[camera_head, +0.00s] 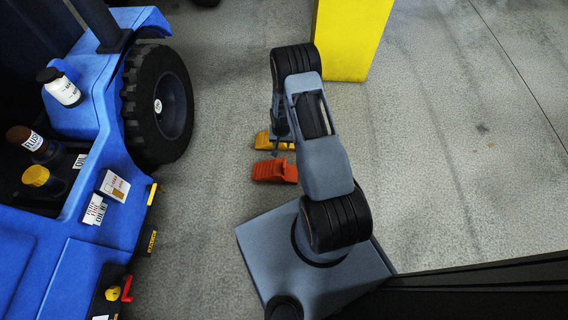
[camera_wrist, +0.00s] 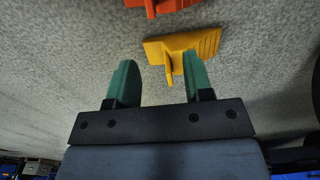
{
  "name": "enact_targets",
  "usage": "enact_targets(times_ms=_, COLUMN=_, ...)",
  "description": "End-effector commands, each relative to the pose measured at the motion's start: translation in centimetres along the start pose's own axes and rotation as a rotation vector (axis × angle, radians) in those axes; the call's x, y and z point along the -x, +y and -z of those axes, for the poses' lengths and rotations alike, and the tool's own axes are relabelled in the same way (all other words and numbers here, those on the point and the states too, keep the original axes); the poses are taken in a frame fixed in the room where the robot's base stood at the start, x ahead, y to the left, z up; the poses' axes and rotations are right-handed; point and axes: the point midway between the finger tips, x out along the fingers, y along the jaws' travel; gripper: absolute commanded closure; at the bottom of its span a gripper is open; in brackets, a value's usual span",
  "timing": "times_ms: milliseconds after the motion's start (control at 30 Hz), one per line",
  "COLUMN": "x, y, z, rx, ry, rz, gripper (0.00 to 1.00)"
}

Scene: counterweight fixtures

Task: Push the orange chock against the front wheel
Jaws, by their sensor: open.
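The orange chock (camera_head: 275,171) lies on the floor to the right of the front wheel (camera_head: 158,104), apart from it. In the wrist view the orange chock (camera_wrist: 160,5) shows at the top edge, partly cut off. A yellow chock (camera_head: 266,141) lies just behind it, partly hidden by my arm in the head view. My gripper (camera_wrist: 158,80) has two green fingers spread apart. The yellow chock (camera_wrist: 195,46) is just beyond the fingertips, overlapping the right finger in the picture. I cannot tell whether they touch. Nothing is seen held between the fingers.
The blue vehicle (camera_head: 110,150) fills the left side, carrying bottles (camera_head: 61,88) and small boxes (camera_head: 115,186). A yellow post (camera_head: 350,35) stands at the back. The grey floor between wheel and chocks is clear, as is the floor at right.

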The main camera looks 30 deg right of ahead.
Motion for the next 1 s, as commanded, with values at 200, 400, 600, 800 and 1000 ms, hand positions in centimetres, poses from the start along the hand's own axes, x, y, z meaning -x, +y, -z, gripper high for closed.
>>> enact_targets(times_ms=200, x=-7.1, y=1.1, z=-1.4, rx=-0.037, ry=-0.022, rz=-0.008, gripper=0.53)
enact_targets(times_ms=400, x=-8.7, y=1.4, z=-1.7, rx=-0.045, ry=-0.026, rz=-0.009, gripper=0.53)
enact_targets(times_ms=600, x=-9.7, y=1.4, z=-1.8, rx=-0.045, ry=-0.026, rz=-0.009, gripper=0.53)
enact_targets(times_ms=800, x=-11.5, y=1.4, z=-1.9, rx=-0.045, ry=-0.027, rz=-0.009, gripper=0.53)
enact_targets(times_ms=1000, x=-13.8, y=1.4, z=-1.9, rx=-0.045, ry=-0.027, rz=-0.009, gripper=0.53)
